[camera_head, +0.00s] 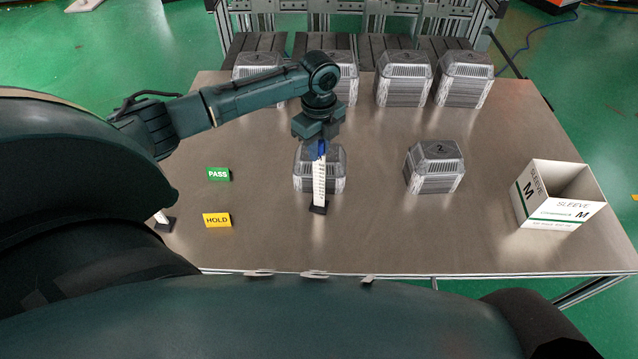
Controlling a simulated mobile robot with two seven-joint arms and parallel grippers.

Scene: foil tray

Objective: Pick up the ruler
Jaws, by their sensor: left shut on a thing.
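The ruler (319,185) is a white upright strip with dark markings, a blue top and a small black foot. It stands in front of a grey foil tray stack (336,178) near the middle of the table. My left gripper (321,143) points down from above and is shut on the ruler at its blue top. The fingertips are small and partly hidden. I cannot tell whether the black foot touches the table. My right gripper is not in view.
More grey tray stacks stand along the back (403,80) and right of centre (434,168). A white sleeve box (545,213) is at the right. A green PASS sign (218,174) and yellow HOLD sign (217,220) stand left. The front middle of the table (380,235) is clear.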

